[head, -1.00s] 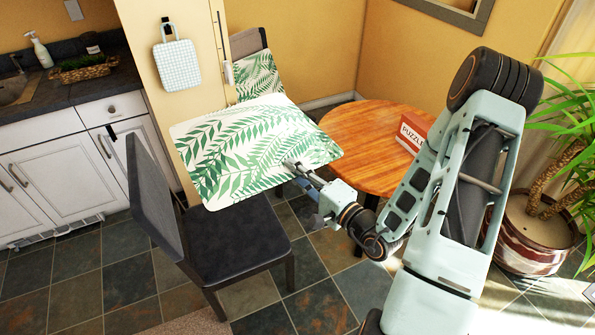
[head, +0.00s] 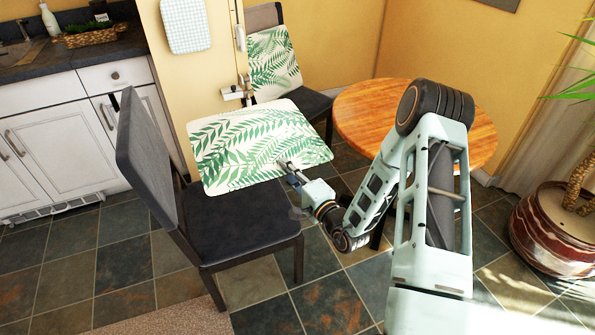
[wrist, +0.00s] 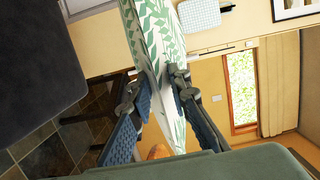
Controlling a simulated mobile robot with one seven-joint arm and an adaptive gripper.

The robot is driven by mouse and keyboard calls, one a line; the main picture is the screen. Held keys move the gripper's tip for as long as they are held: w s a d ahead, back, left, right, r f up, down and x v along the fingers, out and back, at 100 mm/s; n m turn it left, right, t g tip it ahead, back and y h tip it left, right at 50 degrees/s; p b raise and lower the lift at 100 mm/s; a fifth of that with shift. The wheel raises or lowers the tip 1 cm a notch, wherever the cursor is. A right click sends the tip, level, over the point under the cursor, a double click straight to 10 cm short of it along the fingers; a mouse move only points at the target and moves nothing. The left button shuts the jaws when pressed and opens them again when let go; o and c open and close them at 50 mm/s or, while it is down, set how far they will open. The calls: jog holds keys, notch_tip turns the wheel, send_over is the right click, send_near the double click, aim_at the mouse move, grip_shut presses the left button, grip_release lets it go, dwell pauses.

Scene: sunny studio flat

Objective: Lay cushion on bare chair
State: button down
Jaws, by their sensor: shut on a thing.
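A white cushion with green fern leaves (head: 245,140) is held flat in the air by my gripper (head: 287,168), which is shut on its near right edge. The cushion also shows edge-on between the fingers in the wrist view (wrist: 155,45). The bare chair (head: 230,225) has a dark seat and a grey back at its left; the cushion hovers above the far part of its seat, apart from it as far as I can tell. A second chair (head: 318,103) behind has a matching leaf cushion (head: 272,62) leaning upright against its back.
A round wooden table (head: 365,105) stands right of the chairs, partly hidden by my arm. White kitchen cabinets (head: 60,150) with a dark counter are at left. A potted plant (head: 560,225) is at right. Tiled floor in front is clear.

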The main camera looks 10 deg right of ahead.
jog(key=b, duration=1.2)
send_over(273, 231)
notch_tip(273, 231, down, 18)
jog(key=shift+f, duration=0.15)
jog(key=shift+f+b, duration=3.55)
jog(key=shift+f, duration=0.95)
jog(key=shift+f+b, duration=0.35)
jog(key=shift+f, duration=0.15)
jog(key=c, duration=1.7)
grip_release()
jog(key=shift+c, duration=0.2)
